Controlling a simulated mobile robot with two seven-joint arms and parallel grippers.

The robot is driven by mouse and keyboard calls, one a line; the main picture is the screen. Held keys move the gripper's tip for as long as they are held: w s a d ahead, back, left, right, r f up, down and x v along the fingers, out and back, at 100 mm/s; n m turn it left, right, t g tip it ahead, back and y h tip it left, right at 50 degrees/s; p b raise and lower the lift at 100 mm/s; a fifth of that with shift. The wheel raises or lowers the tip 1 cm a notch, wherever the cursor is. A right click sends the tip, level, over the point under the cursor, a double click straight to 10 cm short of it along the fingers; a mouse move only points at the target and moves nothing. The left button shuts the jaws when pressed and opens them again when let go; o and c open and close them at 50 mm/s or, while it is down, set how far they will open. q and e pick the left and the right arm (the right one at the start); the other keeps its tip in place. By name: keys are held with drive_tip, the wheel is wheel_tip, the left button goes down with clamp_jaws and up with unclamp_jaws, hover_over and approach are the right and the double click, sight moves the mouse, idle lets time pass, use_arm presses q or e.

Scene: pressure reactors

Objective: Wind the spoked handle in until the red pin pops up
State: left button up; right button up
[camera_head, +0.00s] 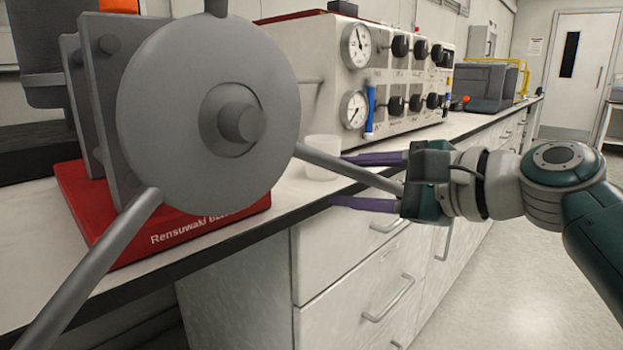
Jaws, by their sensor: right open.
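The spoked handle (190,130) is a large grey disc with a round hub, in the left half of the head view. One spoke points right, one runs down to the lower left, and one is cut off at the top. My right gripper (337,180) is open, its purple fingers pointing left. The right-hand spoke (345,168) passes between the two fingers, with its end close to the gripper's palm. I cannot tell whether either finger touches it. I see no red pin. My left gripper is out of view.
The handle's machine stands on a red base (95,215) at the counter's edge. A white beaker (322,158) stands behind the right-hand spoke. A panel with gauges and black knobs (400,75) stands behind. Drawers with bar handles (388,298) lie below. The floor at right is clear.

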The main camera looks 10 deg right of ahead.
drive_tip(key=p+v, duration=0.3)
drive_tip(key=v, duration=0.7)
drive_tip(key=shift+a, duration=0.1)
